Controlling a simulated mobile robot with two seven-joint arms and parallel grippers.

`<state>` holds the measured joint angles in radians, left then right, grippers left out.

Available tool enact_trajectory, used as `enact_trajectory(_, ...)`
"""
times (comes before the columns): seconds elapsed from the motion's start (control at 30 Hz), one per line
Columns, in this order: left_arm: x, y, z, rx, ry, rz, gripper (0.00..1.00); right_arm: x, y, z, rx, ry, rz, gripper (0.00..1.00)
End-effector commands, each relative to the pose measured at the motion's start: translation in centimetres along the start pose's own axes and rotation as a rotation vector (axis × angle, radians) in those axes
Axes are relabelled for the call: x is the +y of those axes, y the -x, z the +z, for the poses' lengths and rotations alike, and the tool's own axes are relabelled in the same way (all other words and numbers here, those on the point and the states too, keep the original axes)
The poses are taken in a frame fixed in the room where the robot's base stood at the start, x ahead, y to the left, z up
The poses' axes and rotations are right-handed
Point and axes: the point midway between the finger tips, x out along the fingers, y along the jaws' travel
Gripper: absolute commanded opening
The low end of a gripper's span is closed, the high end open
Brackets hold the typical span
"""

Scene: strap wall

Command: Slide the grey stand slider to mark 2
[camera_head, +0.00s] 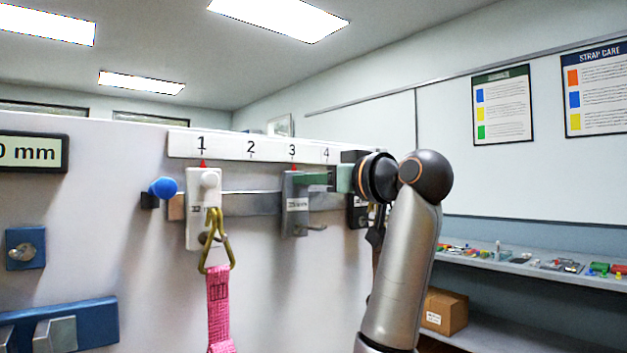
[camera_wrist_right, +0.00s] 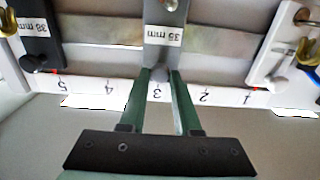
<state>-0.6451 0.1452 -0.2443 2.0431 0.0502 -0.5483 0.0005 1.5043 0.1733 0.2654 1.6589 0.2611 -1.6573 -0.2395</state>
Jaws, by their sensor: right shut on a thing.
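The grey stand slider (camera_head: 295,222) sits on the metal rail (camera_head: 252,205) with its red pointer at mark 3 of the white scale (camera_head: 225,148). It also shows in the right wrist view (camera_wrist_right: 162,55), upside down, at the 3. My right gripper (camera_head: 312,179) reaches in from the right, and its green fingers are shut on the slider's upper part. In the wrist view the fingers (camera_wrist_right: 160,73) lie on either side of its knob. Mark 2 (camera_head: 251,149) is to the left of the slider in the head view. My left gripper is not in view.
A white slider (camera_head: 197,180) stands at mark 1, with a pink strap (camera_head: 218,300) hanging from a brass ring. A black slider (camera_wrist_right: 36,35) is near mark 5. A blue knob (camera_head: 163,188) is at the rail's left end. The rail between marks 1 and 3 is clear.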

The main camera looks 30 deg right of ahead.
Motion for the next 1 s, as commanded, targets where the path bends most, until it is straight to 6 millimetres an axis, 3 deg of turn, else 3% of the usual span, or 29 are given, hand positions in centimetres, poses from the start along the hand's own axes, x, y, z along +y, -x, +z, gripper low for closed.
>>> enact_trajectory(0.17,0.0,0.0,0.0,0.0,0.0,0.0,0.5,-0.4,0.0,0.0,0.0,0.002,0.0,0.0)
enact_trajectory(0.53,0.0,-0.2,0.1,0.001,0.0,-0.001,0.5,-7.8,0.0,0.0,0.0,0.003,-0.002,0.0)
enact_trajectory(0.9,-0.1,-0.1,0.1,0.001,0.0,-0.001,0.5,-8.6,0.0,0.0,0.001,0.0,-0.001,0.0)
enact_trajectory(0.93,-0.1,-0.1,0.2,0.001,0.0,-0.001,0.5,-8.6,0.0,0.0,0.001,0.0,-0.001,0.32)
enact_trajectory(1.0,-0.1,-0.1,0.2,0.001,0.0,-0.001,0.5,-8.5,0.0,0.0,0.001,0.0,-0.001,0.4)
